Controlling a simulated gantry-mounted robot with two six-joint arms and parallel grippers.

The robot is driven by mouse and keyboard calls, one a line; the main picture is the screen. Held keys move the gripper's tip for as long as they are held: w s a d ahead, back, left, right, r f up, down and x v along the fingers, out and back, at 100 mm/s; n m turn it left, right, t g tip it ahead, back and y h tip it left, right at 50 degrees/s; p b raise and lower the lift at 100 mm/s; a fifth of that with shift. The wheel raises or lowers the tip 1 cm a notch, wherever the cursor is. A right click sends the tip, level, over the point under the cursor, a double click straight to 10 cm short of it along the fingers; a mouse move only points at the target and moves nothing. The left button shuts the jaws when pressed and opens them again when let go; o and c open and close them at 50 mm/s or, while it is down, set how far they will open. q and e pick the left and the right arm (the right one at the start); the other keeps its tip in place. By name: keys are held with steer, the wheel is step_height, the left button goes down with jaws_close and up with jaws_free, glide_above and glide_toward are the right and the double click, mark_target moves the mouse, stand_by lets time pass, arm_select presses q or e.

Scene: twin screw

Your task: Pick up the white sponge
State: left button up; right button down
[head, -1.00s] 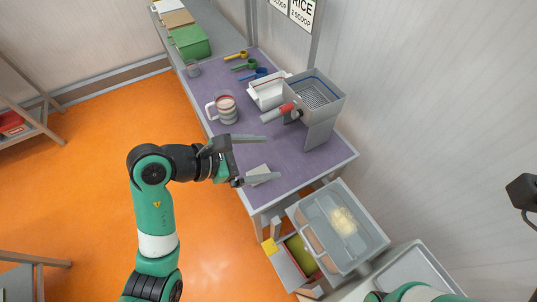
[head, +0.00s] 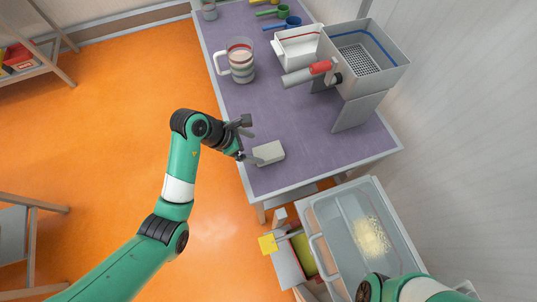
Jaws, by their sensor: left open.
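The white sponge (head: 269,152) is a small pale block lying on the purple tabletop (head: 290,115), close to its left edge. My left gripper (head: 254,142) is at the sponge's left side, pointing toward it. Its jaws are open. One finger overlaps the sponge's left end in the picture, and I cannot tell whether it touches. My right arm shows only as a green link at the bottom right, and its gripper is out of view.
Coloured scoops (head: 288,22) lie further back.

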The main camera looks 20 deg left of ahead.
mark_target(269, 151)
arm_select(q)
steer(key=b+x, duration=0.1)
steer(key=x, duration=0.2)
steer(key=shift+w+f, duration=0.2)
steer(key=shift+f, duration=0.05)
steer(key=b+x, duration=0.3)
steer(key=x, duration=0.2)
steer(key=shift+d, duration=0.2)
arm_select(e)
step_height(269, 151, down, 5)
steer(key=shift+w+r, duration=0.1)
steer(key=shift+r, duration=0.1)
